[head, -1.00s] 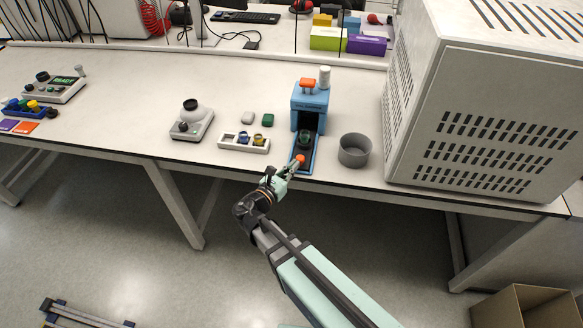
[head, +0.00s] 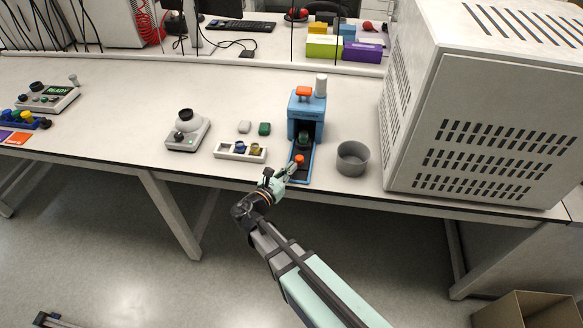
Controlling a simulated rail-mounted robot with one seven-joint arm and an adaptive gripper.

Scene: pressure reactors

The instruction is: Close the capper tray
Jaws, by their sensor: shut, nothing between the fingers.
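The capper is a blue machine (head: 306,112) with an orange top part and a white cylinder, standing near the front edge of the bench. Its tray sticks out toward me at the front, with an orange knob (head: 299,159) at its near end. A dark green item (head: 304,140) sits on the tray, partly inside the capper's opening. My gripper (head: 293,168) is shut and empty, at the near side of the knob. It looks to be touching the knob, but contact is too small to make out for certain.
A grey round bin (head: 353,158) stands right of the capper, and a large vented cabinet (head: 480,120) beyond it. A white holder (head: 240,152) with small vials and a scale-like device (head: 187,132) stand to the left. The bench behind them is mostly clear.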

